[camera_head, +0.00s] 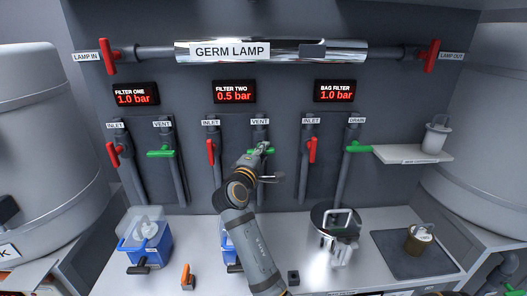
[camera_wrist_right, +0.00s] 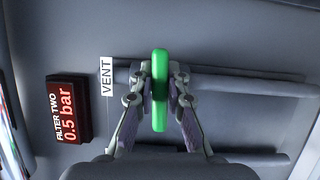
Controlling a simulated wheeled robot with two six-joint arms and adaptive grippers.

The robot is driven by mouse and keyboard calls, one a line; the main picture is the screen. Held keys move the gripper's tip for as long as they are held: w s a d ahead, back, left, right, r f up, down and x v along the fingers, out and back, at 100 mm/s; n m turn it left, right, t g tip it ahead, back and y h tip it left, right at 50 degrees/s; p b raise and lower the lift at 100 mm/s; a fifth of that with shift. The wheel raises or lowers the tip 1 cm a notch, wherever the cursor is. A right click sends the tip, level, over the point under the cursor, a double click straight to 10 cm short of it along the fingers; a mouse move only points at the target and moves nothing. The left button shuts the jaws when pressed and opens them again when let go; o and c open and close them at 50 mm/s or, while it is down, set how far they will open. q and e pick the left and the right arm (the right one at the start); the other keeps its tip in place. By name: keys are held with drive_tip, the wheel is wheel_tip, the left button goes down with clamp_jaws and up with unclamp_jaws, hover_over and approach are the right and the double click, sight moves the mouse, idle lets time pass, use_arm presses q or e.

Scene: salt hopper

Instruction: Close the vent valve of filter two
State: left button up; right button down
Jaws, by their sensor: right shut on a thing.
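The filter two vent valve has a green handle (camera_head: 271,151) under a VENT label in the head view. In the right wrist view the green handle (camera_wrist_right: 160,90) lies crosswise to its pipe (camera_wrist_right: 240,84). My right gripper (camera_head: 262,150) is shut on this handle, with a finger on each side of it in the wrist view (camera_wrist_right: 159,92). The gripper partly hides the valve in the head view. The filter two display (camera_head: 234,92) reads 0.5 bar. My left gripper is not in view.
The red filter two inlet handle (camera_head: 211,152) is just left of my arm. The filter one vent (camera_head: 161,154) and bag filter drain (camera_head: 358,147) have green crosswise handles. Blue boxes, a steel pot (camera_head: 322,226) and a dark mat (camera_head: 398,262) occupy the counter below.

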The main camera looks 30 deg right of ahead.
drive_tip(key=shift+f, duration=0.1)
idle(0.4)
drive_tip(key=c, duration=1.3)
unclamp_jaws()
